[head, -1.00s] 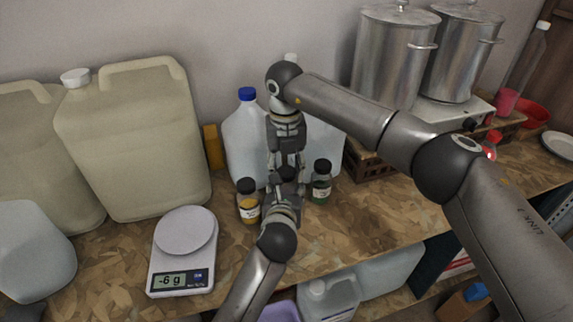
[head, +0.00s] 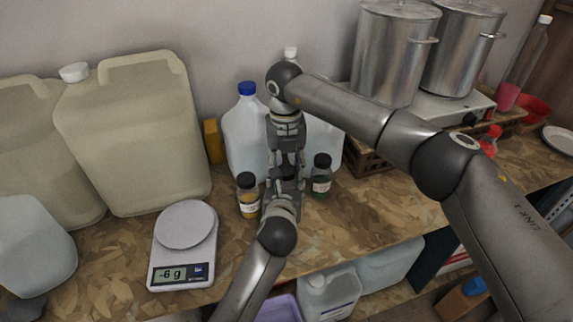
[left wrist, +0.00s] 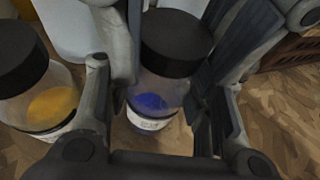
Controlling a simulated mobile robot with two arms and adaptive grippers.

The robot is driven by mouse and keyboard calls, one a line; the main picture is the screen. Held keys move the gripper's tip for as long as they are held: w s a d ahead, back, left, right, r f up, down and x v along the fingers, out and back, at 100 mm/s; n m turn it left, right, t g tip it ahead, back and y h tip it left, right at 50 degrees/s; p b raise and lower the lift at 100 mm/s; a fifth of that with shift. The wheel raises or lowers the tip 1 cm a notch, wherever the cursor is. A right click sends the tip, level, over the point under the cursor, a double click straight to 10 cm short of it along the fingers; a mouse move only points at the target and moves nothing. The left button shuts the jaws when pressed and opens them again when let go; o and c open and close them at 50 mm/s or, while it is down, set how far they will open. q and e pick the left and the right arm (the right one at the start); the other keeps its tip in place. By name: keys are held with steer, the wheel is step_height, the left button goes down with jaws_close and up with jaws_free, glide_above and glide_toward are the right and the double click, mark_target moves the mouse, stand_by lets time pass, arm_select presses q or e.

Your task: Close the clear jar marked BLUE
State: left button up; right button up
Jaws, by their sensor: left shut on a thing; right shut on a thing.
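The clear jar (left wrist: 150,100) with blue powder and a white label stands upright between the fingers of my left gripper (left wrist: 160,80) in the left wrist view. My left gripper (head: 285,188) is shut on the jar's body. A black lid (left wrist: 175,42) is at the jar's mouth. My right gripper (head: 286,160) points down from above and is shut on the lid, its fingers on either side. Whether the lid is fully seated cannot be told. In the head view the jar is mostly hidden by both grippers.
A jar with yellow powder (head: 248,196) stands close on the left, a jar with green contents (head: 321,177) on the right, both black-lidded. Large jugs (head: 245,135) stand behind. A scale (head: 184,245) reading -6 g sits to the left. The wooden worktop's front edge is close.

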steer(key=shift+s+d+f, duration=0.1)
steer(key=shift+d+f, duration=0.1)
steer(key=shift+f, duration=0.45)
steer(key=shift+o, duration=0.2)
steer(key=shift+r, duration=0.3)
steer(key=shift+r, duration=0.3)
steer(key=shift+c, duration=0.2)
steer(key=shift+a+r, duration=0.15)
steer(key=shift+r, duration=0.05)
stand_by(0.4)
steer(key=shift+o, duration=0.2)
steer(key=shift+f, duration=0.9)
stand_by(0.5)
steer(key=shift+r, duration=0.15)
steer(key=shift+r, duration=0.15)
steer(key=shift+a+r, duration=0.1)
steer(key=shift+r, duration=0.1)
steer(key=shift+c, duration=1)
